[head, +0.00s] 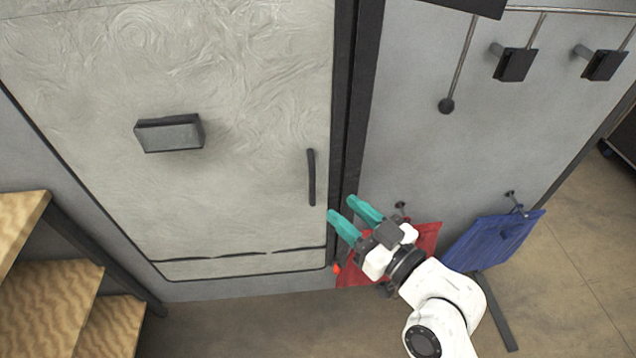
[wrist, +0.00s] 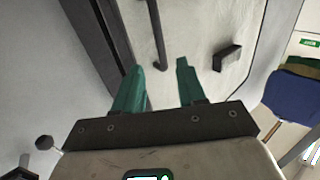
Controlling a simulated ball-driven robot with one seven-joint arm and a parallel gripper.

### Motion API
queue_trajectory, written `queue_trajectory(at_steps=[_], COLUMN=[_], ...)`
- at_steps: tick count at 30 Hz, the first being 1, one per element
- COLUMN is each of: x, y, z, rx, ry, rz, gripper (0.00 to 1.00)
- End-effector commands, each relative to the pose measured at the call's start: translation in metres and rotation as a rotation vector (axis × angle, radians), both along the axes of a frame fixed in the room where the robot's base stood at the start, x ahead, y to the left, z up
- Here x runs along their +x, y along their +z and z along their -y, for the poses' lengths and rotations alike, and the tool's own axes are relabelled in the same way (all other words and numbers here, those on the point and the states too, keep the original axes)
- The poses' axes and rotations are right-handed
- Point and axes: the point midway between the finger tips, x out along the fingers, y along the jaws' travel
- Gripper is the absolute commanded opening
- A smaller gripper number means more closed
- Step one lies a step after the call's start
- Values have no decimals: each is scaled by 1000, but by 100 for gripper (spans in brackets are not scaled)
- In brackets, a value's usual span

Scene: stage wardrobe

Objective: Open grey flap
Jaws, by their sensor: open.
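The grey flap (head: 240,200) is a large, pale, swirl-textured panel at the left of the head view, and it looks closed in its dark frame. A slim dark vertical handle (head: 311,177) sits near its right edge. A dark grey block (head: 169,133) sticks out from its upper middle. My gripper (head: 345,215) has teal fingers and is open and empty, just below and right of the handle in the picture. In the wrist view the handle (wrist: 157,35) shows beyond and between the fingertips (wrist: 160,68), apart from them. The block (wrist: 227,57) is to its right.
Wooden steps (head: 40,290) stand at the lower left. A red cloth (head: 425,238) hangs behind my gripper, and a blue cloth (head: 495,240) hangs further right. Dark hooks (head: 515,64) and rods are on the wall at the upper right. Bare floor (head: 240,325) lies below the flap.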

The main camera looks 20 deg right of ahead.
Motion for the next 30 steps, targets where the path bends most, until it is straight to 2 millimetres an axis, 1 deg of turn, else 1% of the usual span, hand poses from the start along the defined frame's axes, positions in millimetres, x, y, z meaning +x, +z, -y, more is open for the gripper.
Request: queue_trajectory(at_steps=[1,6,9,13,18,27,30], x=[10,39,54,69,79,80,80], y=[3,3,2,1,0,0,0], z=[-3,-15,-20,-26,-29,-30,-30], rx=[2,1,1,1,0,-1,-1], ry=[0,1,1,1,0,0,1], rz=[2,1,-1,-1,-2,-2,-2], gripper=[40,40,40,40,40,40,31])
